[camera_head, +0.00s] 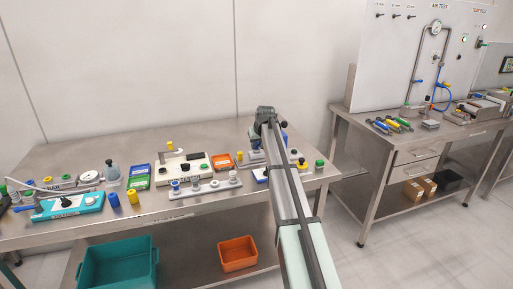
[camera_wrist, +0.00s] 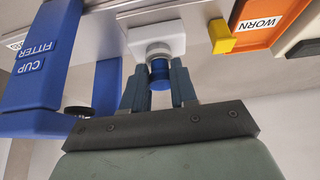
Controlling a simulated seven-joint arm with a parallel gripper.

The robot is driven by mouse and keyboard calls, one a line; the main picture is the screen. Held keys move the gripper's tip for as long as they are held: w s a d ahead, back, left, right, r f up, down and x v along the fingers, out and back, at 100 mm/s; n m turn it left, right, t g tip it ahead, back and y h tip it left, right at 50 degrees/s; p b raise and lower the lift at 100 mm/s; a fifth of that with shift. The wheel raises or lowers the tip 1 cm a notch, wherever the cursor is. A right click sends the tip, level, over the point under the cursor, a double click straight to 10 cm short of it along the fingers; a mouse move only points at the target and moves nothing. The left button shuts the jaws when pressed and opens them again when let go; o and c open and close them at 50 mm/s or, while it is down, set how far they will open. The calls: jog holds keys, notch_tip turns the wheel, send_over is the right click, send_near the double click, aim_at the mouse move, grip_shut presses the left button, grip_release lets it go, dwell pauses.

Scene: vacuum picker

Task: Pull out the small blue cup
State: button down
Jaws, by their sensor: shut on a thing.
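In the wrist view, a small blue cup (camera_wrist: 159,76) sits between the two dark fingers of my gripper (camera_wrist: 159,90), which are shut on it. Its far end meets a white block (camera_wrist: 157,37) with a round grey fitting, and they appear to touch. In the head view my arm reaches over the table's right half, and the gripper's fingers and the held cup are hidden or too small to make out.
In the wrist view, a blue frame labelled CUP FITTER (camera_wrist: 42,65) stands close on the left. An orange tray labelled WORN (camera_wrist: 262,22) and a yellow block (camera_wrist: 221,37) are on the right. In the head view, a white unit (camera_head: 181,171) and grey rail (camera_head: 205,188) lie left of my arm.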

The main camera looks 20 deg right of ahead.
jog(key=shift+r, duration=0.3)
jog(key=shift+r, duration=2.25)
